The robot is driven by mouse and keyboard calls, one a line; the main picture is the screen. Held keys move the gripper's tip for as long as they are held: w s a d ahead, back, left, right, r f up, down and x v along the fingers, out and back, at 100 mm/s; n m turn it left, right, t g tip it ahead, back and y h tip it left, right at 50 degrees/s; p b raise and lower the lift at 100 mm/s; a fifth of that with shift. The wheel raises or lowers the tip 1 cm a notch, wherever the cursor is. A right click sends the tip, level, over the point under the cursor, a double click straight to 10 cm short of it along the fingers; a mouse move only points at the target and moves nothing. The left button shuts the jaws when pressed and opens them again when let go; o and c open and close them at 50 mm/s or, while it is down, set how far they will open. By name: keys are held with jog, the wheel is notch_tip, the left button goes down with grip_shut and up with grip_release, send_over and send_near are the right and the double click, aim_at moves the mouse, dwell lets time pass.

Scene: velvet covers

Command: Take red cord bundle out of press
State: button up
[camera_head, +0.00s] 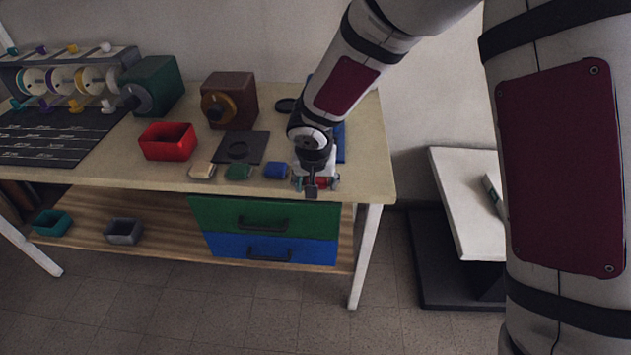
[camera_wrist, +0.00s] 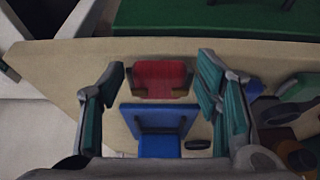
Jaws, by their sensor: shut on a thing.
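The red cord bundle (camera_wrist: 160,76) sits between the two fingers of my gripper (camera_wrist: 162,72) in the wrist view. My gripper (camera_head: 317,186) is shut on it near the front right edge of the workbench, and a bit of red (camera_head: 322,182) shows there in the head view. A blue fixture (camera_wrist: 160,119), which looks like the press, lies just behind the bundle, towards the wall. It shows in the head view (camera_head: 340,143), partly hidden by my arm. The bundle appears apart from the blue fixture; the height of the bundle above the bench is hard to tell.
Beige (camera_head: 202,170), green (camera_head: 239,172) and blue (camera_head: 277,170) bundles line the bench's (camera_head: 375,165) front edge. A red bin (camera_head: 167,142), brown box (camera_head: 229,100) and green box (camera_head: 153,85) stand left. Green and blue drawers (camera_head: 268,228) hang below. A white side table (camera_head: 460,200) stands right.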

jog(key=o, duration=1.2)
jog(key=v, duration=1.2)
jog(key=shift+c, duration=0.2)
